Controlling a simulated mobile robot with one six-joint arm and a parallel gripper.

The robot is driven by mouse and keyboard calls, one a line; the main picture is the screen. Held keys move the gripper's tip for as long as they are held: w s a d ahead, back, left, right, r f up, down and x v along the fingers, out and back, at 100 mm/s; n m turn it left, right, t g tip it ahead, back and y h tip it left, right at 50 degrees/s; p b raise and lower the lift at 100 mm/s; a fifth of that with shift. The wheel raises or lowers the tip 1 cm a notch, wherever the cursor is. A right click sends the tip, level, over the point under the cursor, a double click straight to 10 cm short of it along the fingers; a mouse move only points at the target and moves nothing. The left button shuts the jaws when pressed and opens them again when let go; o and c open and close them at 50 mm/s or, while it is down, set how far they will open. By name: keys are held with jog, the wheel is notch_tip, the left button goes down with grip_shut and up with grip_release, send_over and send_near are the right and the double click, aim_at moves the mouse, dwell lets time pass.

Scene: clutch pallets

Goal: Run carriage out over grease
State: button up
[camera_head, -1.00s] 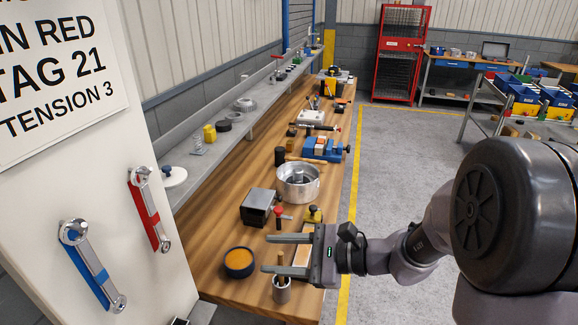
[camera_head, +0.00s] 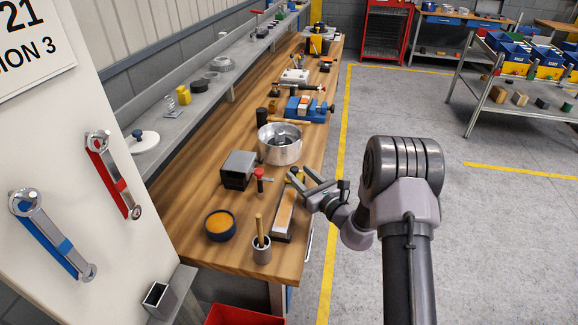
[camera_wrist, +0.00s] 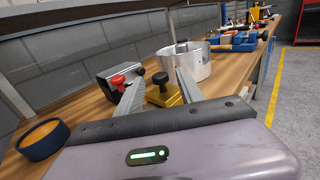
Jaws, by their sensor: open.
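A brass-yellow block with a black knob, which looks like the carriage (camera_head: 298,172), sits at the far end of a long narrow rail (camera_head: 285,217) with an orange-tan strip along its top. The block also shows in the wrist view (camera_wrist: 164,95), seen between my fingers. My gripper (camera_head: 297,175) is open and empty, its fingers reaching in from the right close to the block; I cannot tell whether they touch it. A dark blue round tin (camera_head: 220,225) holds orange paste that looks like grease. I cannot tell whether the rail's strip is grease too.
A metal cup with a wooden-handled tool (camera_head: 262,248) stands beside the rail's near end. A red-handled clamp (camera_head: 259,180), a grey box (camera_head: 239,169) and a silver round housing (camera_head: 280,145) crowd the left and far side. The aisle floor at right is clear.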

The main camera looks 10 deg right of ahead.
jog(key=b+x, duration=0.1)
jog(key=x, duration=0.5)
jog(key=shift+w+a, duration=0.15)
jog(key=shift+w, duration=0.2)
grip_shut()
dwell(1.0)
